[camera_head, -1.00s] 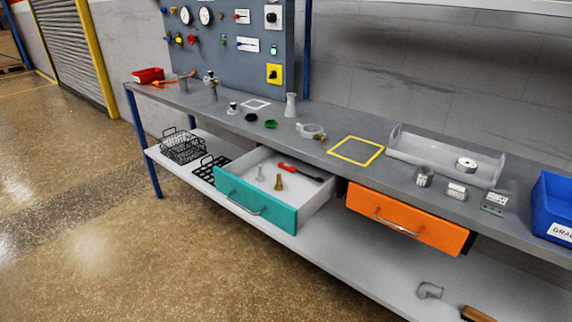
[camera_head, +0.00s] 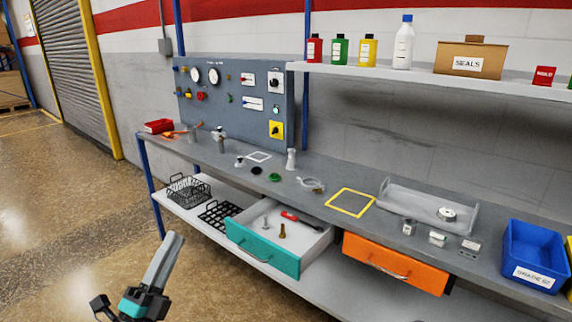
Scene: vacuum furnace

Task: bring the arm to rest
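My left gripper (camera_head: 172,240) is at the lower left, in front of the bench. Its long grey fingers point up from a black body with a teal band. I see no gap between the fingers from this angle, so I cannot tell if they are open or shut. No object shows at the fingertips, and floor lies behind the gripper. It is apart from the teal drawer (camera_head: 262,250) in the picture. My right gripper is not in view.
The teal drawer stands open with a red-handled tool (camera_head: 300,219) and small fittings inside. The orange drawer (camera_head: 395,265) is beside it. The grey bench (camera_head: 330,180) carries a yellow frame (camera_head: 350,203), a tray (camera_head: 425,207) and a blue bin (camera_head: 535,258). Floor (camera_head: 70,210) at left is clear.

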